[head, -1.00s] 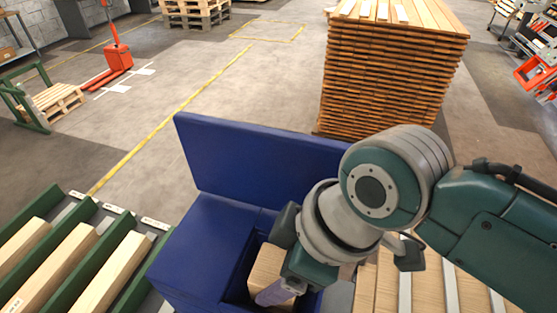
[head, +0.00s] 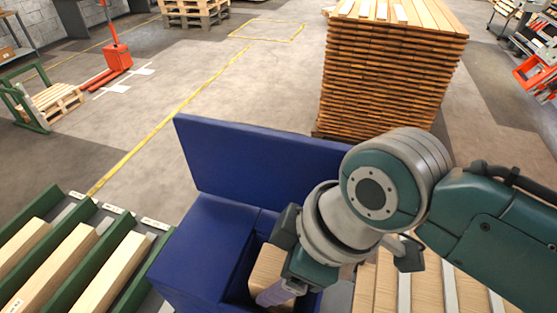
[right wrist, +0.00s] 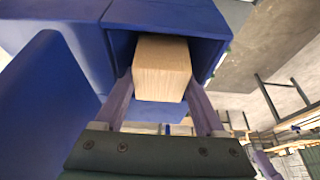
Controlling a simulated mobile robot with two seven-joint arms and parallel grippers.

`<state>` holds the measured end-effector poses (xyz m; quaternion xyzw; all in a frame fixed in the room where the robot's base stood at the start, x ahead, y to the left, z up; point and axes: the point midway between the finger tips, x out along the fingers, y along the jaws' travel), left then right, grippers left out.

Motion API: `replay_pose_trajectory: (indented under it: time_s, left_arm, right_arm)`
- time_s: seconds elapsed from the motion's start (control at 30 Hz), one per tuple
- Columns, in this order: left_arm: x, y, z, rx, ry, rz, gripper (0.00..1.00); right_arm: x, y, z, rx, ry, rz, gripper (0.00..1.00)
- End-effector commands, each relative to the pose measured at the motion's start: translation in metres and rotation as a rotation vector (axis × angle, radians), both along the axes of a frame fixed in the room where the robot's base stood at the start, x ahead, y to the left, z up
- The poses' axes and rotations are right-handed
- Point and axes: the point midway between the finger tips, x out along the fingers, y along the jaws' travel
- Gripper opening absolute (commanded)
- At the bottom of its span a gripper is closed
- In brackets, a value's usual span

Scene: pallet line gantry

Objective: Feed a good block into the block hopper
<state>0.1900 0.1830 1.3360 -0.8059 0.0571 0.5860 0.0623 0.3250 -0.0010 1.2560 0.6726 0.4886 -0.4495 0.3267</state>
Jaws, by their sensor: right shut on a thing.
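The blue block hopper (head: 205,235) stands in front of me, with a tall back panel and a square opening at its right part. A pale wooden block (head: 268,267) is at the opening, held by my right gripper (head: 277,290). In the right wrist view the block (right wrist: 161,70) sits between the two purple fingers of the right gripper (right wrist: 162,100), within the walls of the hopper opening (right wrist: 120,45). How deep the block reaches is hidden, and I cannot tell whether it touches the bottom. My left gripper is not in view.
Long timbers lie in green-sided lanes (head: 130,262) left of the hopper. More boards (head: 385,285) lie to its right, under my right arm. A tall stack of planks (head: 390,80) stands behind. An orange pallet truck (head: 117,57) and open floor are at the back left.

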Motion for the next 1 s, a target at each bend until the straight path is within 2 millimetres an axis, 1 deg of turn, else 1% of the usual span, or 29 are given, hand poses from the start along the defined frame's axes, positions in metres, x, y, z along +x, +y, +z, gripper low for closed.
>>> replay_pose_trajectory:
  time_s: [1.0]
  left_arm:
    - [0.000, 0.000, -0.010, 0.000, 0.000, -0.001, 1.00]
  right_arm:
    - [0.000, 0.000, -0.012, 0.001, 0.000, 0.000, 0.14]
